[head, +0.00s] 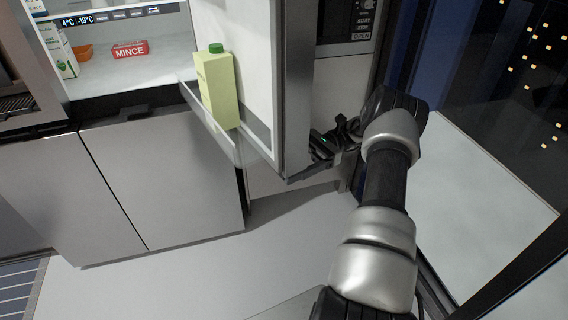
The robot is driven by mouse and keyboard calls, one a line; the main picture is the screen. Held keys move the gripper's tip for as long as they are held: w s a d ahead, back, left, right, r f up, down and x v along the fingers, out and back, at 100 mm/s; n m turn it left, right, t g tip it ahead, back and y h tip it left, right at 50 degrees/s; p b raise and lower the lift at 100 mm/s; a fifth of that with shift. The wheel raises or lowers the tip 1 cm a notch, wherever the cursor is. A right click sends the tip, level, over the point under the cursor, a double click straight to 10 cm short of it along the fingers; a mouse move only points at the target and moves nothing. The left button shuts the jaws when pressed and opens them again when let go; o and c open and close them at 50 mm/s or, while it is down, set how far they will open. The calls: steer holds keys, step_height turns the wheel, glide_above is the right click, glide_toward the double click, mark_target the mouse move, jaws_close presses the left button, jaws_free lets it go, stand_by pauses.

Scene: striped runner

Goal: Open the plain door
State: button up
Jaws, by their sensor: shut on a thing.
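The plain door (298,95) stands swung open from a lit fridge compartment. Its pale inner side faces left and its grey steel edge faces me. My gripper (322,149) is at the lower outer side of this door, to the right of its edge, and is shut on it. The fingertips are small and dark here, and the exact part they hold, handle or edge, is hard to make out. My arm reaches in from the lower right.
A clear door shelf (215,128) holds a green-capped carton (216,88). Inside the fridge are a red MINCE pack (130,50) and an orange tray (83,52). Grey cabinets (160,185) stand below. A window (490,170) closes the right side. The floor (220,270) in front is clear.

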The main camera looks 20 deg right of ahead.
steer(key=shift+r, duration=0.1)
stand_by(0.3)
steer(key=o, duration=1.2)
steer(key=shift+d, duration=0.15)
